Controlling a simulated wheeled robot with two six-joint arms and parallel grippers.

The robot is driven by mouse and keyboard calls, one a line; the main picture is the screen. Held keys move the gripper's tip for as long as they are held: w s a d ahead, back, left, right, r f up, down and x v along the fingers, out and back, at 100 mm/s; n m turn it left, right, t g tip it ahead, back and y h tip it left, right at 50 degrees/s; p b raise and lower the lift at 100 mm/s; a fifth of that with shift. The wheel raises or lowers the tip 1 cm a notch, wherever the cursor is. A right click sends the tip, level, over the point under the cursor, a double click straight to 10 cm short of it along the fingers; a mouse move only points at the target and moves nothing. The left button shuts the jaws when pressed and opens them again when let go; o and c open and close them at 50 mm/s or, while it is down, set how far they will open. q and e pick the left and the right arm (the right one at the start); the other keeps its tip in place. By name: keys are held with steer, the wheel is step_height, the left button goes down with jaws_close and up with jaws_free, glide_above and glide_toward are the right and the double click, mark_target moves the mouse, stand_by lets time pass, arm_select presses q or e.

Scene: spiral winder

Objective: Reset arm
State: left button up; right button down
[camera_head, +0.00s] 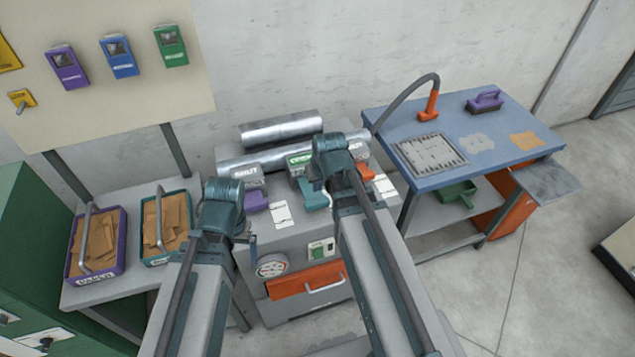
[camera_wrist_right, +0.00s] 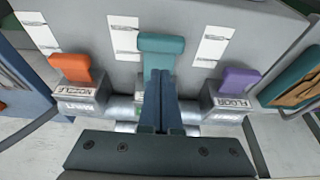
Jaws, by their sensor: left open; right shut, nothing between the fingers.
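My right gripper (camera_head: 322,172) is over the middle of the grey machine (camera_head: 300,245). In the right wrist view its blue fingers (camera_wrist_right: 161,85) are shut with nothing between them. Their tips are at the teal lever (camera_wrist_right: 162,45), which also shows in the head view (camera_head: 316,197); I cannot tell whether they touch it. A purple lever (camera_head: 257,200) and an orange lever (camera_head: 365,176) stand to either side. My left gripper (camera_head: 224,200) is open and empty at the machine's left side, its fingers mostly hidden behind its wrist.
Metal rollers (camera_head: 280,130) lie at the machine's back. An orange drawer (camera_head: 305,281) is in its front. Two bins of brown pieces, purple-rimmed (camera_head: 120,240) and teal-rimmed (camera_head: 188,215), stand left. A blue-topped table (camera_head: 480,160) with a hose stands right.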

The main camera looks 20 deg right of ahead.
arm_select(q)
step_height(320, 180, up, 3)
steer(key=shift+d+r+p, duration=0.1)
steer(key=shift+p, duration=0.85)
arm_select(e)
steer(key=v, duration=0.3)
steer(key=shift+r, duration=0.15)
